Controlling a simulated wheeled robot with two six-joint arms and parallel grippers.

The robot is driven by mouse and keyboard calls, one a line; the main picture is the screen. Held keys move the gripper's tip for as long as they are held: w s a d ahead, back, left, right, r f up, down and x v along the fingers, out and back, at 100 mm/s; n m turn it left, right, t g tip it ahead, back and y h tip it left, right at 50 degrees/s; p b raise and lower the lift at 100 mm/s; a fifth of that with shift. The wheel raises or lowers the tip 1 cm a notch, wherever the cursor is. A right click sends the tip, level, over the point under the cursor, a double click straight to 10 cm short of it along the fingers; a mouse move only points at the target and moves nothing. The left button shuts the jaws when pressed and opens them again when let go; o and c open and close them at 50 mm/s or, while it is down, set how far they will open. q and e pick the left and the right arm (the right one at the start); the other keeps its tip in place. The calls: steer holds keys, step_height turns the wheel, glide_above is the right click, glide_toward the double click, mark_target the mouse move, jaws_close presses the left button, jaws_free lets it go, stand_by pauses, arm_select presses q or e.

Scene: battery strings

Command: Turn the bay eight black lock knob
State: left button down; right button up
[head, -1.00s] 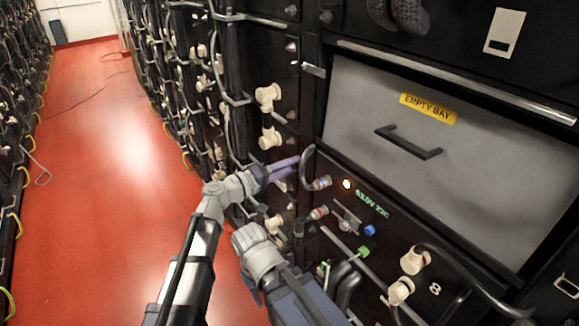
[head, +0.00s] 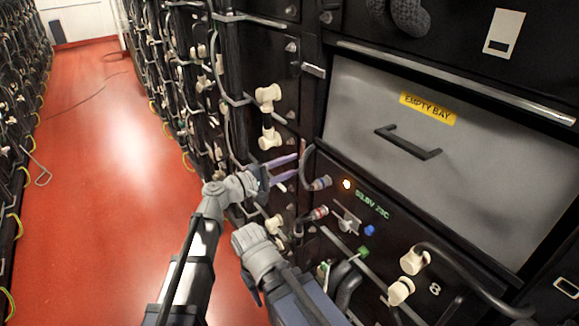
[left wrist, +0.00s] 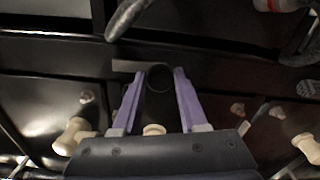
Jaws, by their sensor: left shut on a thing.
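The bay marked 8 (head: 435,289) is the black unit at the right in the head view, below the grey empty bay. My left gripper (head: 285,170), with purple fingers, is at its left edge. In the left wrist view, my left gripper (left wrist: 158,92) has one finger on each side of a round black knob (left wrist: 160,76) and is shut on it. The knob is hard to make out in the head view, dark against the dark frame between the fingers.
A grey cable (head: 308,165) loops close beside the fingertips to a connector (head: 320,183). A silver lever switch (head: 347,222) and a blue button (head: 370,230) sit on the panel. Cream plugs (head: 268,97) stick out above left.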

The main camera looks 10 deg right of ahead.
stand_by(0.4)
arm_select(q)
steer(key=shift+c, duration=2.2)
jaws_free()
steer(key=v, duration=0.8)
